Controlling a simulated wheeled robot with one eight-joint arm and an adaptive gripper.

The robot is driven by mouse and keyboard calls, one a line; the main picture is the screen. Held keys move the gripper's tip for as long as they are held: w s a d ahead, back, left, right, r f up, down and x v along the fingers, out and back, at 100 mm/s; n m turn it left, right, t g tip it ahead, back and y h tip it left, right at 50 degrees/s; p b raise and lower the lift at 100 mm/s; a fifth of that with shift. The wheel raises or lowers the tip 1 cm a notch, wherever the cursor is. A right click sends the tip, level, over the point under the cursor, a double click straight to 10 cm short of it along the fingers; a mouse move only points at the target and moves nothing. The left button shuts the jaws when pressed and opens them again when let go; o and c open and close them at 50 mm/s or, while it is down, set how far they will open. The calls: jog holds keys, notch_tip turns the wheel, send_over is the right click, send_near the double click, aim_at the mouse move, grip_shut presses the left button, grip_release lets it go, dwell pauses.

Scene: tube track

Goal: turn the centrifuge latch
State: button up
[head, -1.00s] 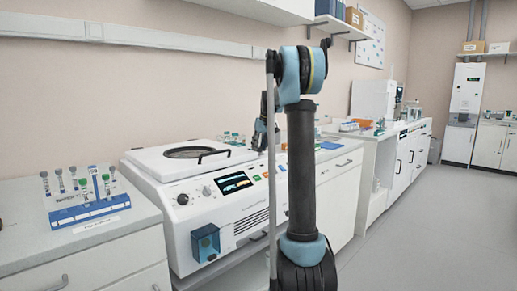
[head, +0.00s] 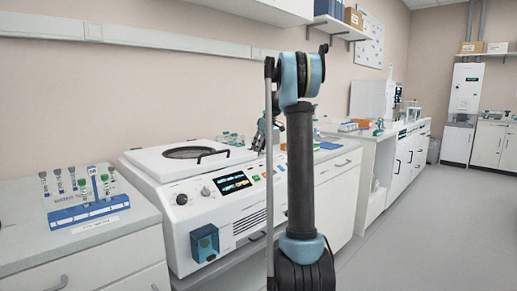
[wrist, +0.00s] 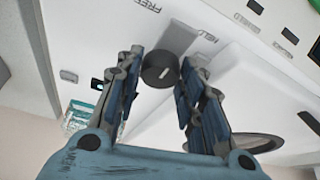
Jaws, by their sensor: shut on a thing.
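The centrifuge (head: 180,165) is the white machine at the middle left of the head view, with its lid down. Its latch, a round black knob (wrist: 159,70) with a short white mark, shows in the wrist view. The mark slants up and right. The words FREE and HELD are printed on the white casing above the knob. My gripper (wrist: 162,66) has its two fingers on either side of the knob, shut on it. In the head view my gripper (head: 263,134) is small and partly behind my arm, and the latch cannot be made out.
A blue tube rack (head: 88,212) stands on the left counter. The centrifuge front has a screen (head: 232,182), dials and a blue box (head: 205,243). Small tubes and bottles stand on the counter behind my arm. The floor (head: 420,230) on the right is clear.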

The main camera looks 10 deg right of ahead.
jog(key=shift+d, duration=0.1)
jog(key=o, duration=1.1)
jog(key=shift+c, duration=0.2)
jog(key=v, duration=1.2)
